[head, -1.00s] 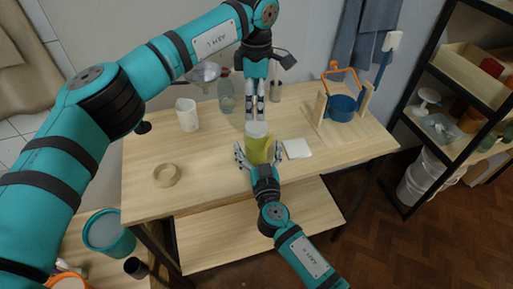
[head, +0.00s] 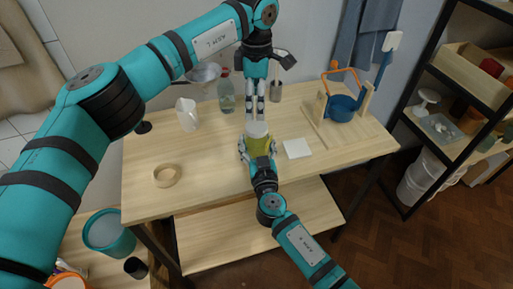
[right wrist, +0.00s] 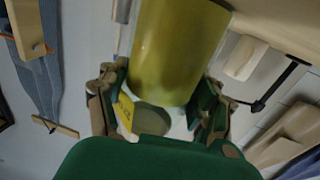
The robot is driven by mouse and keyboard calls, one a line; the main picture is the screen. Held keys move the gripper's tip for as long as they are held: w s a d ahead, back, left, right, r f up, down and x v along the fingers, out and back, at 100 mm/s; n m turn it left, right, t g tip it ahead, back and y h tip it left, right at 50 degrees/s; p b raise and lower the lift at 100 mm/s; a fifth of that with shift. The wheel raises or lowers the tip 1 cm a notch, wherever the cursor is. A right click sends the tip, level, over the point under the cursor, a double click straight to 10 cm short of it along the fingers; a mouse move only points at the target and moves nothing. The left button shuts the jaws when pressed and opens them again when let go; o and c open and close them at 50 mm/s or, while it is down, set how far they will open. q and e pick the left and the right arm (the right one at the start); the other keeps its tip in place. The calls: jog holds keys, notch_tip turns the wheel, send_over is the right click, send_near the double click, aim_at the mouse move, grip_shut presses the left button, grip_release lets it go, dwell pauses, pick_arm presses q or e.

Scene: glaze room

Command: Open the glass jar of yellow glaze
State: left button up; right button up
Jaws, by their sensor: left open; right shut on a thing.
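The glass jar of yellow glaze (head: 260,147) is upright at the front middle of the table, with a pale whitish lid (head: 257,129) on top. It also fills the upper middle of the right wrist view (right wrist: 178,50). My right gripper (head: 257,153) comes from the front and is shut on the jar's body, one finger on each side. I cannot tell whether the jar's base touches the table. My left gripper (head: 257,117) points straight down just above the lid, open and empty. A small gap seems to separate its fingertips from the lid.
On the wooden table (head: 215,185) are a tape ring (head: 167,175), a white jug (head: 187,113), a clear bottle (head: 226,95), a white tile (head: 297,149) and a blue pot (head: 342,108) in a wooden frame. A shelf (head: 460,105) stands at right. The table's front left is mostly clear.

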aim_at(257, 126)
grip_shut()
pick_arm(q)
jog(key=m, duration=0.5)
jog(key=shift+m, duration=0.4)
jog(key=m, duration=1.2)
jog(key=shift+f, duration=4)
jog(key=shift+c, duration=0.4)
